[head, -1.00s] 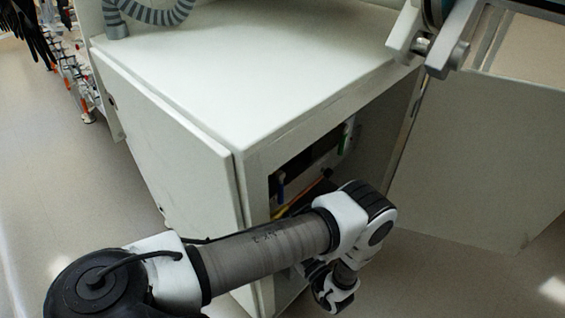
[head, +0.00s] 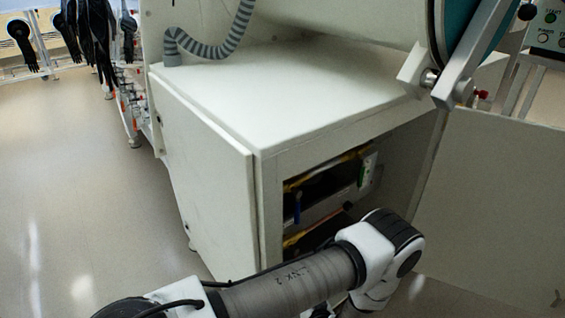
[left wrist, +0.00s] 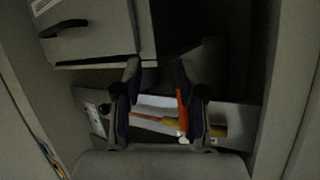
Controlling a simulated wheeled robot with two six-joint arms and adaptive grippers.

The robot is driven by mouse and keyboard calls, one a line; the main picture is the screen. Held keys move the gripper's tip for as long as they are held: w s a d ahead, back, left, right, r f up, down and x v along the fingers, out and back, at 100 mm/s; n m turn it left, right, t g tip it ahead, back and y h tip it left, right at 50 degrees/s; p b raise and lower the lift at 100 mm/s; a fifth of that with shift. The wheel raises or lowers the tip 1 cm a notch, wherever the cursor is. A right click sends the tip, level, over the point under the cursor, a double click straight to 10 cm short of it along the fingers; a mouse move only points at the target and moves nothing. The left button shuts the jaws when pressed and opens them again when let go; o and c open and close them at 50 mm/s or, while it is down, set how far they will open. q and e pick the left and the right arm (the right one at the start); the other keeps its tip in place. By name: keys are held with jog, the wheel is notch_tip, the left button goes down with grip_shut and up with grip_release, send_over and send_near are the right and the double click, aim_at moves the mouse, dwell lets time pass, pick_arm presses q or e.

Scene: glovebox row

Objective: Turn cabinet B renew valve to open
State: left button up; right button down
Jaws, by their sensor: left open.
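The white cabinet (head: 290,80) stands open at its front, with shelves inside. A small blue handle (head: 297,207) and a green-and-white part (head: 366,172) show in the opening; I cannot tell whether either is the renew valve, and no cabinet letter is readable. My left arm crosses in front of the opening in the head view, where its gripper is out of sight. In the dark left wrist view my left gripper (left wrist: 160,98) is open and appears empty. Beyond its fingers are a yellow-handled tool (left wrist: 180,123) and an orange-red piece (left wrist: 182,106). My right gripper is not in view.
The open cabinet door (head: 485,205) stands to the right. A grey drawer with a black handle (left wrist: 64,28) shows in the left wrist view. A ribbed hose (head: 235,35) rises from the cabinet top. Floor (head: 80,190) is clear at left.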

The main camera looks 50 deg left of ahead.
pick_arm(q)
jog(key=s+d+f+m+g+h+b, duration=0.2)
jog(key=s+d+m+g+h, duration=0.1)
jog(key=s, duration=0.6)
jog(key=s+d+f+m+g+h+b, duration=0.2)
jog(key=s+d+m+h, duration=0.4)
jog(key=s+h, duration=0.3)
jog(key=shift+s+d+f+g, duration=0.5)
jog(key=shift+d+f+g, duration=0.2)
jog(key=shift+g, duration=0.2)
